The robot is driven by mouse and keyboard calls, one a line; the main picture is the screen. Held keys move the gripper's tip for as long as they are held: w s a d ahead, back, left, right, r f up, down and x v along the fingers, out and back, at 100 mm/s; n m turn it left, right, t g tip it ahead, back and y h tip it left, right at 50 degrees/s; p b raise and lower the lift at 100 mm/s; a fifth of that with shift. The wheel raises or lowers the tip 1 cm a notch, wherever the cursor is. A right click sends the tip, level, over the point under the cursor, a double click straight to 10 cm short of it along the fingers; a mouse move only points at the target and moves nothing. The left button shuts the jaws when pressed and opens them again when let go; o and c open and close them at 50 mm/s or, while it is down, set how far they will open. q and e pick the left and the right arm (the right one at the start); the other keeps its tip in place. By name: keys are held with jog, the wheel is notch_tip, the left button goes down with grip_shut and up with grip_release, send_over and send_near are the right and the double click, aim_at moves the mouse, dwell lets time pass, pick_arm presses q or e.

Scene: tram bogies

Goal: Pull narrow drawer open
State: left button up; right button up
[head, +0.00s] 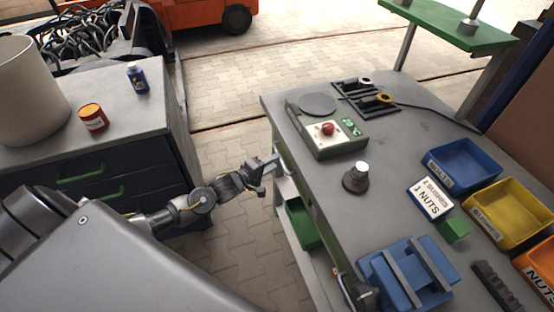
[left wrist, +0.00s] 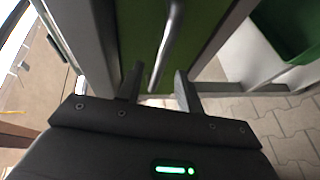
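The narrow drawer's green front (left wrist: 205,25) fills the upper middle of the left wrist view, set between grey frame posts. A silvery bar handle (left wrist: 170,45) stands out from it. My left gripper (left wrist: 160,88) is open, with one dark finger on each side of the handle's near end. I cannot tell whether either finger touches the handle. In the head view my left gripper (head: 265,170) is at the left side of the grey workbench (head: 390,195), below its top. The drawer front is seen edge-on there and mostly hidden. My right gripper is not identifiable.
A green bin (head: 303,222) sits low under the bench. The bench top carries a device with a red button (head: 327,129), a blue fixture (head: 410,277) and bins. A dark cabinet (head: 90,165) stands left, with paved floor (head: 225,235) free between.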

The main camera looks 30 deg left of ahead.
pick_arm(q)
jog(key=x, duration=0.3)
